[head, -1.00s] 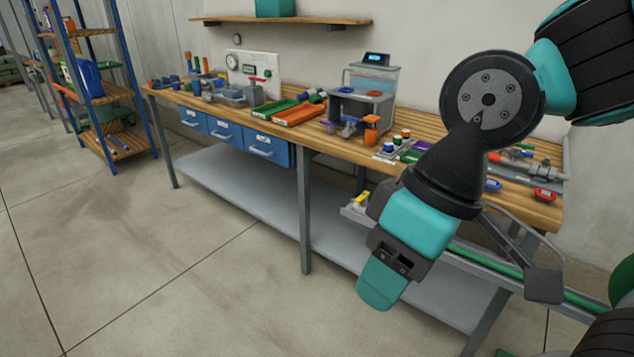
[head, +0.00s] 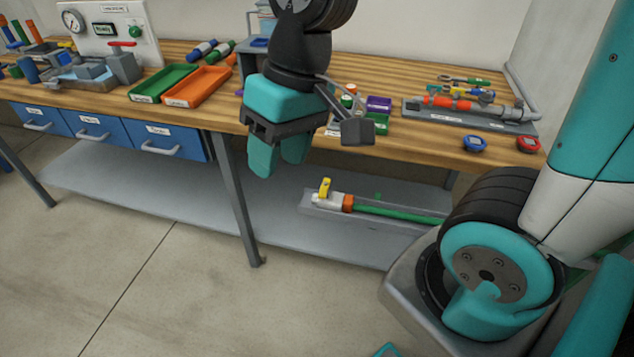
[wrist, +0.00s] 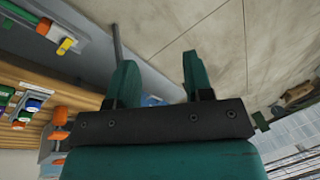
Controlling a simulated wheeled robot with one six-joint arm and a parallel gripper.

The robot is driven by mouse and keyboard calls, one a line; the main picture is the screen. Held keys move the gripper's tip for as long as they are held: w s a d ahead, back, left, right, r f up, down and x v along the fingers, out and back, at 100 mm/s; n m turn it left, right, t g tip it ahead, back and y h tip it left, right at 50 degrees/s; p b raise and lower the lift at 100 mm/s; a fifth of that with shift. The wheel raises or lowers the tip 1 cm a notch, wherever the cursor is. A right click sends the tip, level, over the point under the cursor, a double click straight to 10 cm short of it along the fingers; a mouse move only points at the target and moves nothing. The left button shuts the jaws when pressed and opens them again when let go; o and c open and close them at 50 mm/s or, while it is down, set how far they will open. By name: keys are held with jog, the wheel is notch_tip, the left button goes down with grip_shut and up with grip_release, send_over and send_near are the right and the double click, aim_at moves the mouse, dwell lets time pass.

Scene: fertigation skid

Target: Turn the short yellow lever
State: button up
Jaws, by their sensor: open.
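A short yellow lever (head: 325,187) stands up on a pale valve body (head: 328,201) on the bench's lower shelf. An orange collar (head: 348,203) and a green hose (head: 395,213) run to the right from it. In the wrist view the yellow lever (wrist: 65,46) is at the upper left. My gripper (head: 279,160) hangs in front of the bench edge, up and to the left of the lever in the head view, apart from it. It is open and empty. Its two teal fingers also show in the wrist view (wrist: 158,70).
The wooden bench top (head: 390,80) lies above the shelf (head: 185,190). A grey pipe rig (head: 470,115) with small coloured levers is on it. Green (head: 165,82) and orange (head: 198,87) trays lie left. A bench leg (head: 238,200) stands left of the valve. The floor in front is clear.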

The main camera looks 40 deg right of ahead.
jog(key=w+d+f+m+h+b, duration=0.2)
jog(key=w+d+f+m, duration=0.45)
jog(key=w+d, duration=0.2)
jog(key=m+h, duration=0.1)
jog(key=m, duration=0.6)
send_near(322, 195)
jog(key=shift+n+g, duration=0.25)
jog(key=shift+g, duration=0.05)
jog(key=f, duration=0.2)
jog(key=f+b, duration=0.1)
jog(key=f, duration=0.4)
jog(key=shift+w+a+f, duration=0.1)
jog(key=shift+w+f, duration=0.05)
jog(key=shift+w, duration=0.15)
jog(key=shift+f, duration=0.65)
grip_shut()
